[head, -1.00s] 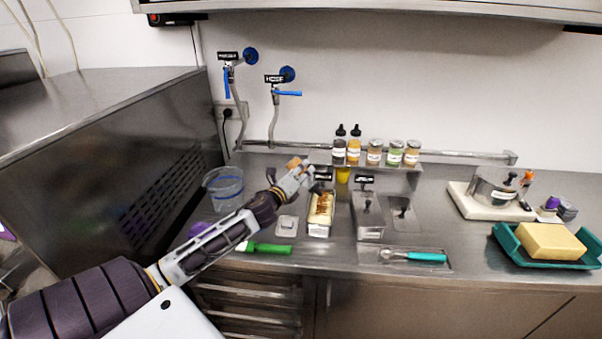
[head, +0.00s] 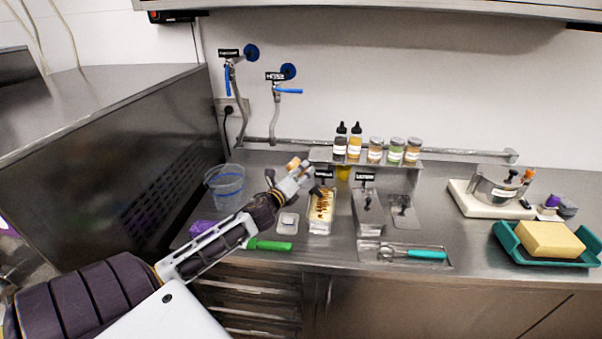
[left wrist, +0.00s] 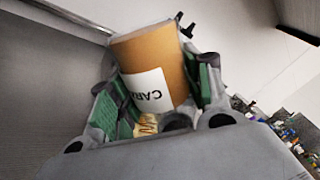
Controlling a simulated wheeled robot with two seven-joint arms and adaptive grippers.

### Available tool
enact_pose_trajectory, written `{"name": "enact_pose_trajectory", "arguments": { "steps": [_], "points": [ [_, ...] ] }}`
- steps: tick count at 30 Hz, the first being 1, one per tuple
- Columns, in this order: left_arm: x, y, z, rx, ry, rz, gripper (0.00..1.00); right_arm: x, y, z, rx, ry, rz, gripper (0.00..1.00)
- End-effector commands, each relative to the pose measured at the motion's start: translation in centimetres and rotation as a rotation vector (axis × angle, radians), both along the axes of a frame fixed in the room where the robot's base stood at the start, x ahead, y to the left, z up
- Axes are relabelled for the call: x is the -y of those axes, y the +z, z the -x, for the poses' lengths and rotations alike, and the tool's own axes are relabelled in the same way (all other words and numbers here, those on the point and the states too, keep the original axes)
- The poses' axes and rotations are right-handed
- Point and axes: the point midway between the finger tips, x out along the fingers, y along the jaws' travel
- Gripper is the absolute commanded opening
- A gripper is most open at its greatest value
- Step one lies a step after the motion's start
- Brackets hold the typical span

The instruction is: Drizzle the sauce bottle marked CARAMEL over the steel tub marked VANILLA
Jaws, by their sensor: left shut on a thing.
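The caramel sauce bottle (left wrist: 150,68) is brown-orange, with a white label on which "CAR" is readable in the left wrist view. My left gripper (head: 303,178) is shut on it, above the back end of a tub. The bottle is tilted, its orange end (head: 293,163) up and its dark tip (head: 315,190) down. The steel tub (head: 319,228) below holds pale yellow ice cream with brown streaks (head: 322,204) on top. The streaks also show between the fingers in the left wrist view (left wrist: 146,125). The tub's sign is partly hidden and unreadable. My right gripper is out of view.
Two dark-capped bottles (head: 348,143) and several jars (head: 395,151) stand on the back shelf. A lidded steel tub (head: 368,228) is to the right, a clear bucket (head: 225,185) to the left. A green-handled tool (head: 270,245) and a teal-handled scoop (head: 425,254) lie near the front edge.

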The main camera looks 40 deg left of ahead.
Motion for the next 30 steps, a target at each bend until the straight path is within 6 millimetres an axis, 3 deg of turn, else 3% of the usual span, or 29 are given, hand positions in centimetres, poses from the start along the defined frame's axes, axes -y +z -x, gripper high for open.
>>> {"name": "enact_pose_trajectory", "arguments": {
  "steps": [30],
  "points": [
    [0.9, 0.0, 1.7, 0.001, -0.001, -0.001, 0.24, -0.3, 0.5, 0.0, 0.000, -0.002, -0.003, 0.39]
  ]
}}
